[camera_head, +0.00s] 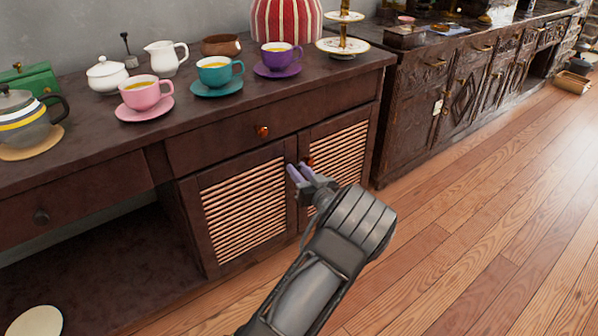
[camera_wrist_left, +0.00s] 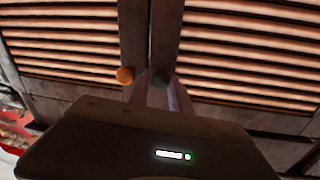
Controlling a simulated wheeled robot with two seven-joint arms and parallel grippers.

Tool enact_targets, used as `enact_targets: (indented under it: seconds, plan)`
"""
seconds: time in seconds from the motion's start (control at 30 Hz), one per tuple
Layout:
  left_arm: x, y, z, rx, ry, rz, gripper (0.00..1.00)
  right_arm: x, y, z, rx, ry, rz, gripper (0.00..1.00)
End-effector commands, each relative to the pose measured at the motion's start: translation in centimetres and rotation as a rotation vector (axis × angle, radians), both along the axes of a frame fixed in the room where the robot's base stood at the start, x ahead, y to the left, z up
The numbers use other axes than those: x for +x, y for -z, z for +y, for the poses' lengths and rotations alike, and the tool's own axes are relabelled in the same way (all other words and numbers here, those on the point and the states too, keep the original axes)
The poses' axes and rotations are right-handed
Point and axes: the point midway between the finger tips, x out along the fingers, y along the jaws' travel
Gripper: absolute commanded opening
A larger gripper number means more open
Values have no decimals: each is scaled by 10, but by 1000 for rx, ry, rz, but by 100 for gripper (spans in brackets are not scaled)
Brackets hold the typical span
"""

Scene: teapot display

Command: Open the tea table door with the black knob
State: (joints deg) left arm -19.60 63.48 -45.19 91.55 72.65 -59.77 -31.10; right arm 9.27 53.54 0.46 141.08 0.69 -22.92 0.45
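The tea table (camera_head: 150,210) has two shut, slatted doors, a left door (camera_head: 245,205) and a right door (camera_head: 340,155). The black knob (camera_wrist_left: 161,80) shows in the left wrist view, between the fingertips of my left gripper (camera_wrist_left: 160,88). In the head view my left gripper (camera_head: 301,174) is at the inner edge of the left door and hides that knob. Its fingers are on either side of the knob, with little gap; whether they press on it is unclear. An orange knob (camera_head: 309,160) is on the right door, close beside, and shows in the wrist view (camera_wrist_left: 124,75). My right gripper is out of view.
A drawer with an orange knob (camera_head: 263,131) is above the doors. A carved cabinet (camera_head: 440,95) stands at the right. The wooden floor (camera_head: 480,240) in front is clear.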

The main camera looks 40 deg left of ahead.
Motion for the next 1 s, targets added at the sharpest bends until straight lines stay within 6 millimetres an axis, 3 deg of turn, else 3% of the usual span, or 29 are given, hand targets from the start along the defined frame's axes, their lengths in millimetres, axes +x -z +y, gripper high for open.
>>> enact_targets:
  seconds: [0.2,1.0]
  plan:
    - [0,0,0,0,1,0,0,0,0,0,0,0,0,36]
    - [0,0,-1,-2,2,0,0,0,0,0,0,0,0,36]
